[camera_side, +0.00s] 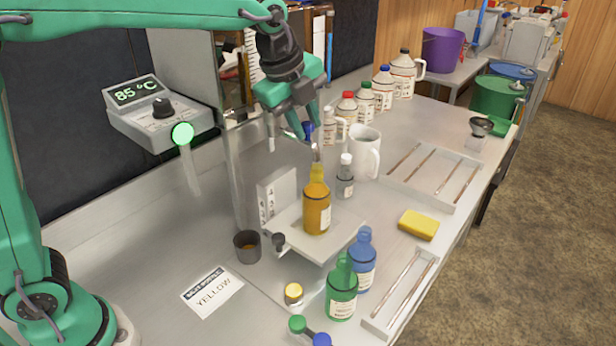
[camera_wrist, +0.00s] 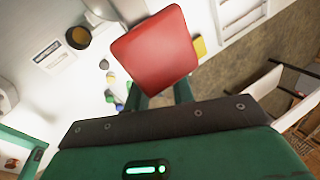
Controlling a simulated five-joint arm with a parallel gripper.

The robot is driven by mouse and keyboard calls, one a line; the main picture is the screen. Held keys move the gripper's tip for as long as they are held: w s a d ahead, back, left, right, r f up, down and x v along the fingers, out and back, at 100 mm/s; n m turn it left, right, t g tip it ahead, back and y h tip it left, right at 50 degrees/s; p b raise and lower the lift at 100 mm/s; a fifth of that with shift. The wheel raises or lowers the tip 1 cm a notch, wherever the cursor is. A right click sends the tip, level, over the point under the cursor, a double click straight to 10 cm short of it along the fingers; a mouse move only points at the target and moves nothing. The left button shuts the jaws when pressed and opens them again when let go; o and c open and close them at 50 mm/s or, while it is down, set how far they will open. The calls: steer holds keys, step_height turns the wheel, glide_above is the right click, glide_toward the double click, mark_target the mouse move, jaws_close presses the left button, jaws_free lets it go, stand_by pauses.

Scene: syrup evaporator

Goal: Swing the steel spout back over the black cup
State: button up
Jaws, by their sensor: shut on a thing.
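The black cup (camera_side: 247,246) stands on the bench left of the white stand, with brown liquid in it. It also shows at upper left in the wrist view (camera_wrist: 78,37). My gripper (camera_side: 300,128) is above and slightly left of the amber bottle (camera_side: 316,205), to the right of and higher than the cup. In the wrist view a red square block (camera_wrist: 155,47) is between my fingers, and they are shut on it. A small blue piece shows by the fingertips in the side view. I cannot clearly make out the steel spout or its joint to the block.
Green (camera_side: 342,290) and blue (camera_side: 361,262) bottles stand in front of the white stand (camera_side: 335,240). A white mug (camera_side: 366,155) and several jugs are behind. A yellow sponge (camera_side: 418,225) lies right. The YELLOW card (camera_side: 212,291) lies on clear bench near the cup.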

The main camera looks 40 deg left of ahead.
steer(key=shift+s, duration=0.15)
steer(key=shift+s+a, duration=0.1)
steer(key=shift+s, duration=0.95)
steer(key=shift+s+a, duration=0.4)
steer(key=shift+s, duration=0.4)
steer(key=shift+s+a, duration=0.15)
steer(key=shift+s, duration=0.1)
steer(key=shift+s+a, duration=0.45)
steer(key=shift+s, duration=0.2)
